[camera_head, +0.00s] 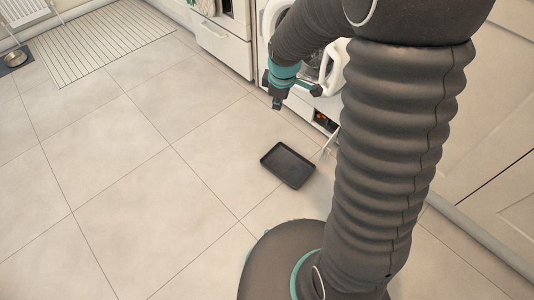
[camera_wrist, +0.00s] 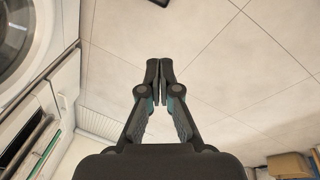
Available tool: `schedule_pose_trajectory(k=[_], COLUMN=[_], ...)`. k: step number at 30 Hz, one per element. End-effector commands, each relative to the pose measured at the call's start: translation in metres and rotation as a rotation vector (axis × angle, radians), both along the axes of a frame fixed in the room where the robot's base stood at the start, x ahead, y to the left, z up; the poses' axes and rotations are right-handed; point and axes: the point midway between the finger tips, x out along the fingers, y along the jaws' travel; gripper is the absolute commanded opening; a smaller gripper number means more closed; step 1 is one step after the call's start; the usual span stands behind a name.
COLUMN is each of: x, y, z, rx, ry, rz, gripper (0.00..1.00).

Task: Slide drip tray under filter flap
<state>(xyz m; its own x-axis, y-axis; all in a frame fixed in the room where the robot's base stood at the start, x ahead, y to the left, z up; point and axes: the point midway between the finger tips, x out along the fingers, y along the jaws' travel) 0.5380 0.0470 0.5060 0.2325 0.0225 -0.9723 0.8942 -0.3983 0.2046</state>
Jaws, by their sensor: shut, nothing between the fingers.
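The drip tray (camera_head: 288,165) is a black shallow rectangular tray lying flat on the floor tiles, a little in front of the washer. Its edge also shows as a dark corner at the top of the wrist view (camera_wrist: 160,2). The filter flap (camera_head: 331,140) appears as a light panel hanging open at the base of the washer (camera_head: 330,75), beside a dark opening with a bit of red. My arm hides much of the washer. My gripper (camera_head: 277,104) is above the floor in front of the washer, apart from the tray. Its fingers meet in the wrist view (camera_wrist: 159,64), holding nothing.
White drawers (camera_head: 225,45) stand left of the washer. Cardboard boxes (camera_wrist: 288,165) show in the wrist view. The tiled floor left of the tray is clear.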

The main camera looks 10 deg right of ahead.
Motion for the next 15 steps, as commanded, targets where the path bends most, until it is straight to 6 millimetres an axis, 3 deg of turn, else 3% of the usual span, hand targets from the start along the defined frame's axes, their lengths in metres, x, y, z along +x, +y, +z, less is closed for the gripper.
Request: schedule_pose_trajectory(k=[1,6,15], x=[0.009,0.032,0.046], y=[0.004,0.015,0.034], z=[-0.022,-0.088,-0.220], rx=[-0.014,-0.056,-0.112], ry=[0.022,0.064,0.134], rz=[0.058,0.266,0.637], gripper=[0.00,0.00,0.00])
